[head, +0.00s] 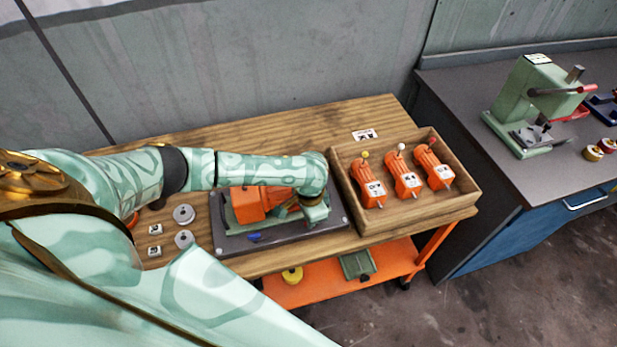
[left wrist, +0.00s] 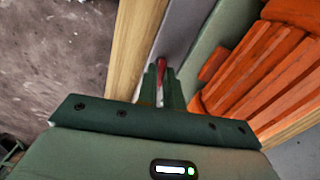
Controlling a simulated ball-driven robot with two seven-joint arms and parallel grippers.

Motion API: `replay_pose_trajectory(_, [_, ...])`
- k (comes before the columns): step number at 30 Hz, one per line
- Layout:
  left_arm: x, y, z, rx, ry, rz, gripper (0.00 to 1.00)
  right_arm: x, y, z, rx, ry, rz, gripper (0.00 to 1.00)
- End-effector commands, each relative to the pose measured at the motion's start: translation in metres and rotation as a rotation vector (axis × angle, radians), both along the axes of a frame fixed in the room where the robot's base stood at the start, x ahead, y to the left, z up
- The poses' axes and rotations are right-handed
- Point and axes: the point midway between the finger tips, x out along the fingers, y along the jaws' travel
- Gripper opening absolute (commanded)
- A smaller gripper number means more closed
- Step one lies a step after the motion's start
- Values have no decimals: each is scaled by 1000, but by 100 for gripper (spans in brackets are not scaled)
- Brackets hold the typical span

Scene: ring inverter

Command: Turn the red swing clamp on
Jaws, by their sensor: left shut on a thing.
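The red swing clamp (left wrist: 163,73) shows in the left wrist view as a small red handle between the fingers of my left gripper (left wrist: 161,80). The fingers are shut on it, and they hide part of it. In the head view my left gripper (head: 315,213) is at the right side of the dark fixture plate (head: 340,219), beside an orange ribbed unit (head: 250,204) that sits on the fixture. That unit also shows in the left wrist view (left wrist: 260,78). In the head view the red clamp is hidden by my gripper. My right gripper is not in view.
A blue clamp handle (head: 255,237) is at the plate's front edge. A wooden tray (head: 459,200) with several orange units stands right of the fixture. Grey discs (head: 184,214) lie to the left. A green press (head: 530,105) stands on the right bench.

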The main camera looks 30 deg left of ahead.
Motion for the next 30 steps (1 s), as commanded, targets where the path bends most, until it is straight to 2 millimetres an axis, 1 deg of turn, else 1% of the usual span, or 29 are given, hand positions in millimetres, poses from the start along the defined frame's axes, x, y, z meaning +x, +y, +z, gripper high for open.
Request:
replay_pose_trajectory(1, [-1, -1, 8, 0, 1, 37, 0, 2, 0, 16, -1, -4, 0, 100])
replay_pose_trajectory(3, [-1, -1, 9, -2, 1, 98, 0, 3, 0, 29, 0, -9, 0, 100])
replay_pose_trajectory(6, [-1, -1, 9, -1, 2, 191, 0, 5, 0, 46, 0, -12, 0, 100])
replay_pose_trajectory(12, [-1, -1, 7, -1, 3, 382, 0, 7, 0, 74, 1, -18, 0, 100])
replay_pose_trajectory(21, [-1, -2, 4, -1, 3, 668, 0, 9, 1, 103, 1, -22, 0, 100])
replay_pose_trajectory(30, [-1, -2, 3, -1, 3, 951, 0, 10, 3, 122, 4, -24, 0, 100])
